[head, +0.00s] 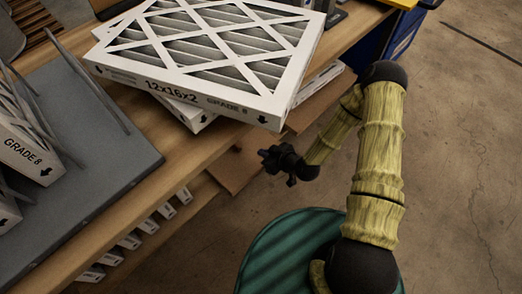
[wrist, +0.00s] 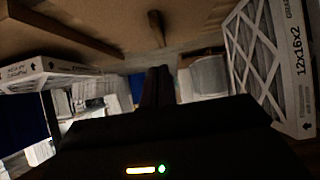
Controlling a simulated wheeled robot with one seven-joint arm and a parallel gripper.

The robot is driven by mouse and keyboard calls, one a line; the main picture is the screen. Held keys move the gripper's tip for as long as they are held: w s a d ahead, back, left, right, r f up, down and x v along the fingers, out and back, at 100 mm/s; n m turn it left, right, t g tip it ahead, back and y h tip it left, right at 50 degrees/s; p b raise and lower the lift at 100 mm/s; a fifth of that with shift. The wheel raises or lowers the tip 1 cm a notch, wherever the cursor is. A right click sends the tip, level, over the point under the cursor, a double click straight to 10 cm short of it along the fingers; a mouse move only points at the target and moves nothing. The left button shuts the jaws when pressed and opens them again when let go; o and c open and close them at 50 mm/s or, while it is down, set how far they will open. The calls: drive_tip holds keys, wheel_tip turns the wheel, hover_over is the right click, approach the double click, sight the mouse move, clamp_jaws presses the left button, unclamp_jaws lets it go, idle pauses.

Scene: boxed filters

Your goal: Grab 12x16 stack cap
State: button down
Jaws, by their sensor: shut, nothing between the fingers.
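The top filter (head: 210,50) of the stack is a white-framed panel marked 12x16x2 and GRADE 8, lying flat on the wooden table with a diamond lattice over grey pleats. At least one more filter (head: 185,113) lies under it, turned at a different angle. My gripper (head: 268,155) is off the table's front edge, below and in front of the stack, and not touching it. In the wrist view, my gripper (wrist: 158,72) shows its dark fingers together and empty. A filter marked 12x16x2 (wrist: 300,70) stands at the right of the wrist view, apart from the fingers.
A grey rack (head: 100,125) with thin dividers holds more filters (head: 22,150) at the left. Boxed filters (head: 130,241) line a shelf under the table. A blue bin (head: 403,35) stands at the back right. Open concrete floor (head: 460,150) lies to the right.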

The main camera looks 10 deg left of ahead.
drive_tip(key=d+r+m+g+h, duration=0.25)
drive_tip(key=d+r+h, duration=0.45)
drive_tip(key=d+r, duration=0.7)
drive_tip(key=s+d+r+m+h, duration=0.1)
drive_tip(key=s+d+r+m, duration=0.2)
drive_tip(key=r, duration=0.4)
drive_tip(key=s+d+r+m+g, duration=0.1)
drive_tip(key=s+d+r+m, duration=0.1)
drive_tip(key=s+r+m, duration=0.3)
wheel_tip(320, 180, up, 2)
drive_tip(key=shift+s+d+r+h, duration=0.1)
drive_tip(key=shift+s+d+h, duration=0.3)
drive_tip(key=shift+s, duration=0.75)
drive_tip(key=shift+s+g, duration=0.1)
drive_tip(key=shift+g, duration=0.15)
